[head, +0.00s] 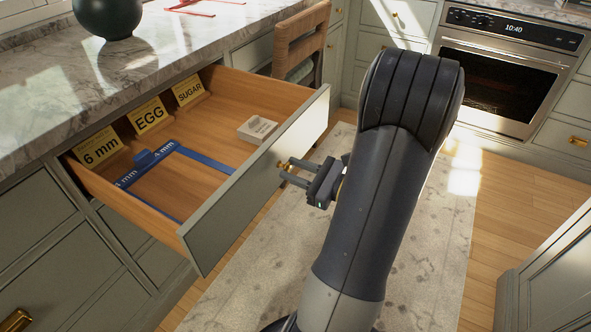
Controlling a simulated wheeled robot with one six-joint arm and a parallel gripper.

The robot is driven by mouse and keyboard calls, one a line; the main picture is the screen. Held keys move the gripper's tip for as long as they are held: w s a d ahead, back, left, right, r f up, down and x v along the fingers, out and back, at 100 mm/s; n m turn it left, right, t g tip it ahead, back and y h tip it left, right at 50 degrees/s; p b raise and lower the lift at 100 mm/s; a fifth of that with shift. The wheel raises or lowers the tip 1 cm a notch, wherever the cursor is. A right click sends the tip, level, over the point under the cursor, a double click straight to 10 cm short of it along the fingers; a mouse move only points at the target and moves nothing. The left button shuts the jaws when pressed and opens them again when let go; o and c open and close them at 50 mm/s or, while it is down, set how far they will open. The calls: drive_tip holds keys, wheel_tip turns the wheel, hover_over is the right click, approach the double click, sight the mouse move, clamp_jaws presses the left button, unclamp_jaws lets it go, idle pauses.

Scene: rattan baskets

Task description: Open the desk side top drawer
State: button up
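The top drawer (254,188) under the marble counter stands pulled well out, and its wooden inside shows. Its grey-green front panel faces my arm. A brass handle (285,164) shows on the front panel. My gripper (287,172) is at this handle, with its two fingers reaching to it from the right. Whether the fingers are closed on the handle or only around it is too small to tell.
A marble counter (150,62) with a dark green vase (108,14) is above the drawer. A wooden chair (300,44) stands behind the drawer. An oven (507,80) is at the back right. A patterned rug (250,285) covers the floor; a cabinet (555,270) stands at the right.

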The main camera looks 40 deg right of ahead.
drive_tip(key=o, duration=0.4)
drive_tip(key=p+v, duration=0.1)
drive_tip(key=v, duration=0.9)
drive_tip(key=shift+s+d, duration=0.1)
drive_tip(key=shift+s, duration=0.25)
drive_tip(key=b+x, duration=0.1)
drive_tip(key=x, duration=1)
idle(0.4)
